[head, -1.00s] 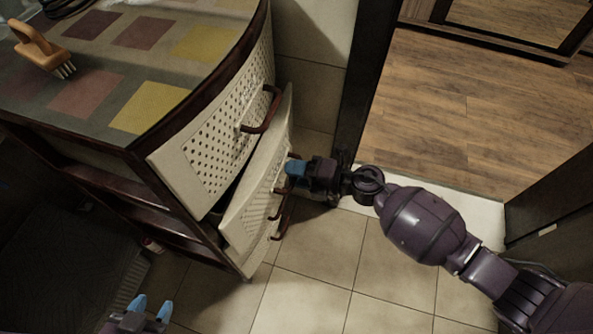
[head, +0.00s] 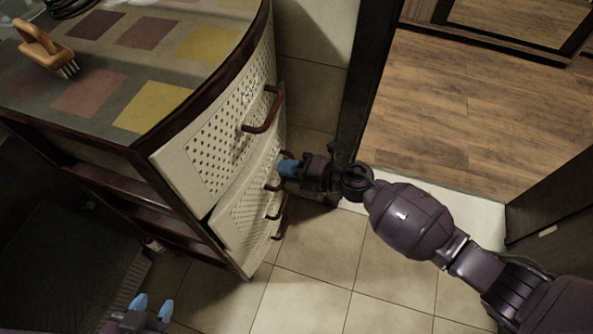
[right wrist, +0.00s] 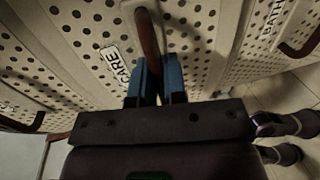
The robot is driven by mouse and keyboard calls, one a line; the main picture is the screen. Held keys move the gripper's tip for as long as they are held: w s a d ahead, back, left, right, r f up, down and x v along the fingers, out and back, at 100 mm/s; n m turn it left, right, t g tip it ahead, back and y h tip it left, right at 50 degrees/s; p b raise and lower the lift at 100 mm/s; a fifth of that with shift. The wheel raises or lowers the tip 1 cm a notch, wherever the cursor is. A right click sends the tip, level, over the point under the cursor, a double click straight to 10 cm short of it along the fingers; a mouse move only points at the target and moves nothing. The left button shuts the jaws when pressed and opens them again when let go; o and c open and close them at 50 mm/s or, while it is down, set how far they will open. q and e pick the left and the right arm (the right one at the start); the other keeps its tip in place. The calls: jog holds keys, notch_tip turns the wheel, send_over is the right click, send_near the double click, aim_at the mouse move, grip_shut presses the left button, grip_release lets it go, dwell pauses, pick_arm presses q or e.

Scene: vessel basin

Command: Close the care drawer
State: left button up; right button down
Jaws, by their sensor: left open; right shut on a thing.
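The care drawer (head: 240,212) is a cream perforated front below the top drawer of the cabinet. In the right wrist view the care drawer (right wrist: 97,40) bears a CARE label beside its brown handle (right wrist: 148,40). It looks nearly flush, with a narrow dark gap at its upper left corner. My right gripper (head: 284,168) is shut on that handle; its blue fingers (right wrist: 153,82) stand on both sides of it. My left gripper (head: 151,308) is open and empty at the bottom left, away from the cabinet.
The top drawer (head: 215,150) above is shut. Further handles show lower on the front. Tiled floor (head: 320,240) in front is clear, and a dark door frame (head: 365,80) stands to the right.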

pick_arm(q)
jog(key=shift+s+f, duration=0.15)
jog(key=shift+s, duration=0.05)
pick_arm(e)
jog(key=shift+r+x, duration=0.25)
jog(key=shift+x, duration=0.85)
jog(key=c, duration=1.2)
grip_release()
jog(key=shift+a, duration=0.2)
pick_arm(q)
jog(key=shift+w, duration=0.1)
pick_arm(e)
jog(key=shift+d, duration=0.15)
pick_arm(q)
jog(key=shift+s+a+r+n+p, duration=0.25)
jog(key=shift+s+n+p, duration=0.15)
jog(key=shift+p, duration=0.6)
pick_arm(e)
jog(key=v, duration=1)
jog(key=shift+d, duration=0.3)
